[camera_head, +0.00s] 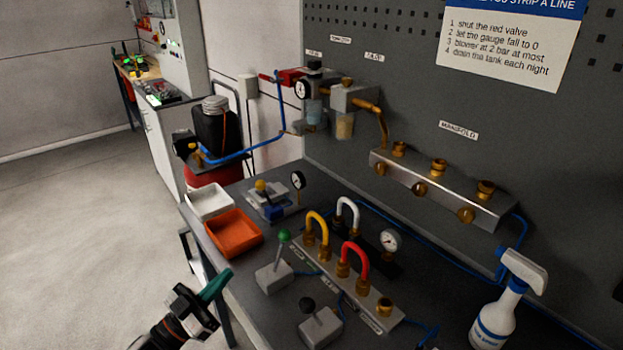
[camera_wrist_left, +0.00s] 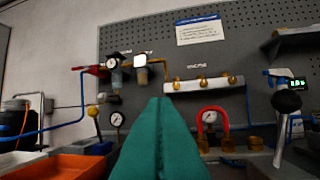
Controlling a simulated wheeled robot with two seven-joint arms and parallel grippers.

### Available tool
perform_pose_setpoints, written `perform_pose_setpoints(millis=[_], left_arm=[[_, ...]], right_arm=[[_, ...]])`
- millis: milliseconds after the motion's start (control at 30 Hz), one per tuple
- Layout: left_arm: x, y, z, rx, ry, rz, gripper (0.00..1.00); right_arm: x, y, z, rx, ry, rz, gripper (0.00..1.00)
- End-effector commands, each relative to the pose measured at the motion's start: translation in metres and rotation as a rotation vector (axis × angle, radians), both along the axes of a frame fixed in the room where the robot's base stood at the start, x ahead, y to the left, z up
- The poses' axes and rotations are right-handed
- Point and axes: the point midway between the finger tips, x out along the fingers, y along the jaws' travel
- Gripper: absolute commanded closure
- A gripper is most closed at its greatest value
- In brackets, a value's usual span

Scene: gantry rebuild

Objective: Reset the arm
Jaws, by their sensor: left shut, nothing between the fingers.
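My left gripper (camera_head: 215,288) comes in from the bottom left in the head view, with green fingers pressed together and nothing between them. It is off the front-left edge of the bench, below the orange tray and left of the green-knobbed lever, apart from both. In the left wrist view the shut green fingers (camera_wrist_left: 160,140) fill the lower middle, pointing toward the pegboard. They hide part of the bench behind them. My right gripper does not show in either view.
The bench (camera_head: 240,282) holds an orange tray (camera_head: 233,234), a white tray (camera_head: 209,203), a green-knobbed lever (camera_head: 283,237), a black-knobbed lever (camera_head: 307,305), hose loops and a spray bottle (camera_head: 508,300). A manifold (camera_head: 440,190) is on the pegboard. Open floor (camera_head: 80,240) lies left.

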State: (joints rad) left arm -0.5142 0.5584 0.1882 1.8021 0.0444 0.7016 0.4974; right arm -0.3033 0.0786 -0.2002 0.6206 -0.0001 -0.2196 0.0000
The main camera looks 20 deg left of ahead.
Motion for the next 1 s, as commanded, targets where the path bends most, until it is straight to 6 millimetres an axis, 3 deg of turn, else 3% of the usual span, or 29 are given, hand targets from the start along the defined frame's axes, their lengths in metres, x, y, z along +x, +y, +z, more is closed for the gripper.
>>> perform_pose_setpoints(millis=[167,267,367,533,667,800,900,1000], left_arm=[[0.001,0.002,-0.008,-0.001,0.018,0.014,1.0],[0.004,0.01,-0.039,0.002,0.093,0.065,1.0],[0.004,0.021,-0.099,0.012,0.234,0.152,1.0],[-0.02,0.026,-0.228,0.049,0.556,0.288,1.0],[-0.058,0.014,-0.32,0.093,0.809,0.343,1.0],[-0.115,-0.014,-0.407,0.156,1.082,0.357,1.0],[-0.164,-0.042,-0.459,0.213,1.277,0.336,1.0],[-0.217,-0.072,-0.499,0.278,1.463,0.293,1.0]], right_arm=[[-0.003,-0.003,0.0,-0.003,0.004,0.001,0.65],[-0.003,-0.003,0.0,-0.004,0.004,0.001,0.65],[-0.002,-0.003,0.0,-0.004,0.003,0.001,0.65],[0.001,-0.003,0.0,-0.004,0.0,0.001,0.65],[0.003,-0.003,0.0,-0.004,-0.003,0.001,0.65],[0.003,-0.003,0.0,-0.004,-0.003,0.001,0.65],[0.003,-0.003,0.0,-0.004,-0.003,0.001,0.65],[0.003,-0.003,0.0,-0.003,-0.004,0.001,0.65]])
